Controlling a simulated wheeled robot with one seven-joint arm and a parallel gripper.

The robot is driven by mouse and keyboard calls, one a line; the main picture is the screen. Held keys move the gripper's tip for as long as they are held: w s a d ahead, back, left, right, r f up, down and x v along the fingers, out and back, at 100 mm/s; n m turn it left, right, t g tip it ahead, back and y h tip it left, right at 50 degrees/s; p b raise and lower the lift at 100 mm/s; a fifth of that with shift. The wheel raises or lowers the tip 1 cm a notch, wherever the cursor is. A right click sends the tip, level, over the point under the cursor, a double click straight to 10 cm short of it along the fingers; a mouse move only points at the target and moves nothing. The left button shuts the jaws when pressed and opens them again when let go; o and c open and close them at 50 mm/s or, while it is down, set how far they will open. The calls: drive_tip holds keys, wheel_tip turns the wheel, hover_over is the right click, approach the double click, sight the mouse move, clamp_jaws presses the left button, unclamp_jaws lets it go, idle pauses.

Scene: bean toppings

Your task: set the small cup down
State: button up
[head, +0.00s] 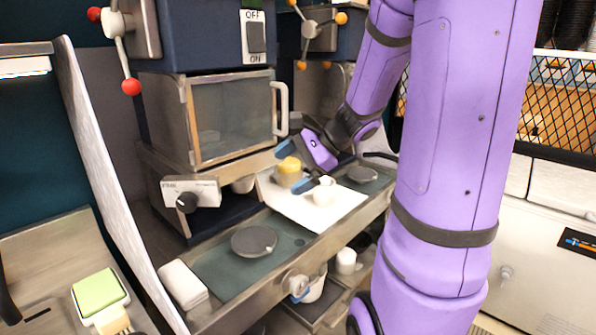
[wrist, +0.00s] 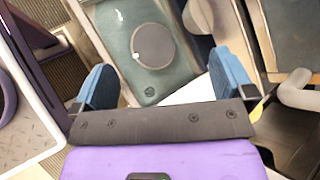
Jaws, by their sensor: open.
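The small white cup (head: 325,192) stands upright on a white sheet (head: 300,212) on the counter in the head view. My gripper (head: 300,169) is open above the sheet, its blue fingers spread. One blue fingertip overlaps the cup's left edge in the picture; I cannot tell whether it touches. In the wrist view, the open jaws (wrist: 165,68) have nothing visible between them, and the cup does not show there. A corner of the white sheet (wrist: 195,91) shows at the palm.
A yellow-topped round container (head: 289,168) stands just behind the cup. A grey disc (head: 254,241) lies on the green mat (head: 215,272) to the left; another disc (head: 362,174) lies at right. A glass-fronted machine (head: 232,117) rises behind.

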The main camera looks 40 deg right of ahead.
drive_tip(key=s+a+r+n+h, duration=0.3)
drive_tip(key=s+a+n, duration=0.3)
drive_tip(key=n, duration=0.3)
drive_tip(key=s+a+r+n+g+h, duration=0.1)
drive_tip(key=s+a+r+n+h, duration=0.3)
drive_tip(key=s+n, duration=0.5)
drive_tip(key=shift+a+r+n+h, duration=0.3)
drive_tip(key=shift+a+r+n, duration=0.35)
drive_tip(key=shift+a, duration=0.55)
drive_tip(key=shift+g, duration=0.3)
